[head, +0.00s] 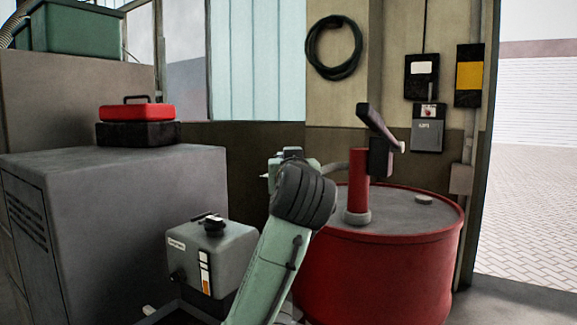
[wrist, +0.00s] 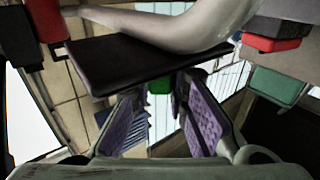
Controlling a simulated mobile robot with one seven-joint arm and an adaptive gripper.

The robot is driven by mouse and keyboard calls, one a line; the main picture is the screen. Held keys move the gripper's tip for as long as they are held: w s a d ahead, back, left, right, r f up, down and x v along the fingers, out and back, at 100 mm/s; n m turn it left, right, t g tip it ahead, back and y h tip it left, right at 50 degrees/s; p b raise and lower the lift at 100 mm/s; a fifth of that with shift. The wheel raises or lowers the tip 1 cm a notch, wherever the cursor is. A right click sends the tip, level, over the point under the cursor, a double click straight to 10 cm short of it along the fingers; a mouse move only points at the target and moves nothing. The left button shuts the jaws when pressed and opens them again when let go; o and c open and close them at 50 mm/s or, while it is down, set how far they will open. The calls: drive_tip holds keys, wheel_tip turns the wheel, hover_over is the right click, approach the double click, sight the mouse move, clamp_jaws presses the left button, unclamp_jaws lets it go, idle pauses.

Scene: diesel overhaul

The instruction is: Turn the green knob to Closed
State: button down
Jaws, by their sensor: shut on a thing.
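A small green piece (wrist: 158,86), which looks like the green knob, shows between the tips of my gripper (wrist: 164,98) in the wrist view. My gripper's purple-padded fingers are shut on it, with a gap between the pads. A dark flat panel (wrist: 125,62) lies just beyond the fingertips and partly hides what is behind. In the head view my arm hides the knob and the fingers, so the knob's setting and any Closed mark cannot be read.
A red drum (head: 375,270) with a red hand pump (head: 358,185) stands right of my arm. A grey cabinet (head: 110,210) stands at left, bearing a red-topped box (head: 137,112). A small grey tank (head: 212,255) is close to my arm. Open paving (head: 530,200) shows at right.

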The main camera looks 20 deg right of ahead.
drive_tip(key=shift+n+y, duration=0.3)
drive_tip(key=shift+y, duration=0.1)
drive_tip(key=c, duration=1.6)
unclamp_jaws()
drive_tip(key=shift+o, duration=0.2)
drive_tip(key=v, duration=1.2)
drive_tip(key=shift+f, duration=0.15)
